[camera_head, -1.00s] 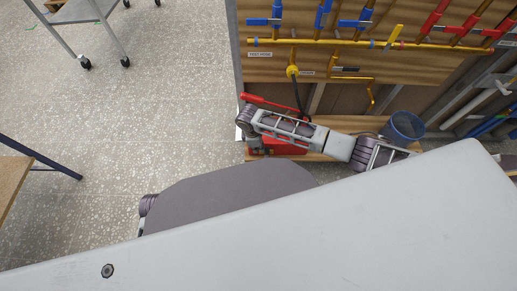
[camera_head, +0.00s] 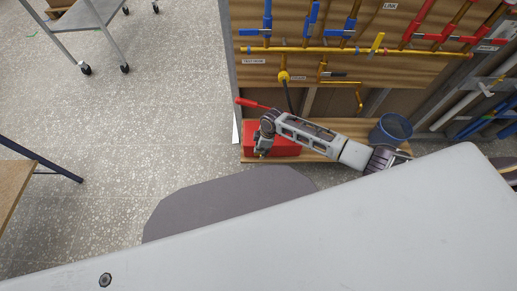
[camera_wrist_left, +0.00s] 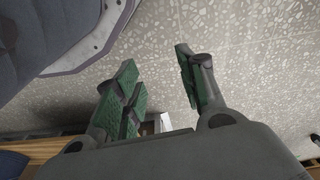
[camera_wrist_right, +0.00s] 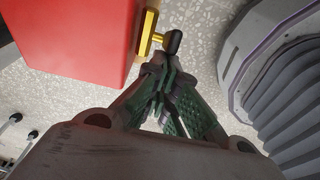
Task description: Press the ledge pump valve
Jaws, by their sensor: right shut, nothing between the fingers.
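The ledge pump is a red box (camera_head: 286,146) with a long red handle (camera_head: 252,103), on the low wooden ledge. In the right wrist view the red body (camera_wrist_right: 75,35) fills the upper left. Its valve, a brass fitting with a black knob (camera_wrist_right: 173,41), sticks out from the pump's side. My left gripper (camera_wrist_left: 157,75) is open and empty over the speckled floor.
A wooden panel above the ledge carries brass pipes (camera_head: 345,51) with blue, red and yellow valve handles. A black hose hangs from it behind my right arm. A blue bucket (camera_head: 391,129) stands on the ledge at right. A metal trolley (camera_head: 85,15) is far left; the floor between is clear.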

